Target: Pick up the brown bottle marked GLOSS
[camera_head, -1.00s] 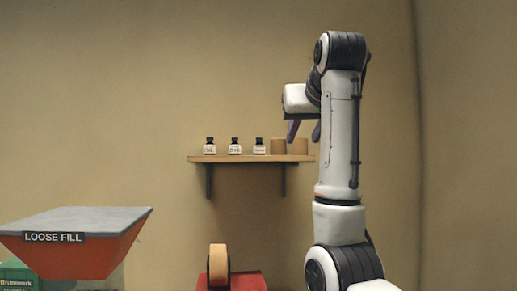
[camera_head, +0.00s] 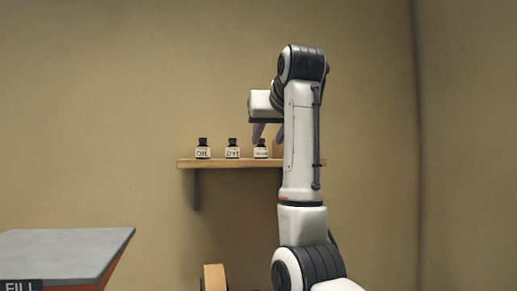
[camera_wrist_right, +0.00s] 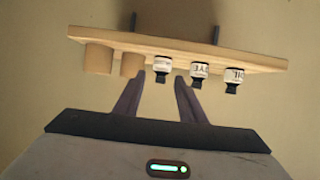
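Three small dark-capped bottles with white labels stand on a wooden shelf (camera_head: 220,163). The left one (camera_head: 203,152) reads OIL and the middle one (camera_head: 232,152) DYE. The label of the third bottle (camera_head: 260,153) is longer and too small to read; its brown colour is not clear. My right gripper (camera_head: 268,135) is open and empty, fingers down, just above or in front of the third bottle. In the right wrist view, the third bottle (camera_wrist_right: 162,68) appears between and beyond the fingertips of my right gripper (camera_wrist_right: 161,77), apart from them. My left gripper is out of view.
Two tan cylinders (camera_wrist_right: 98,58) stand beside the third bottle; my arm mostly hides them in the head view. The DYE bottle (camera_wrist_right: 200,72) is close on the other side.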

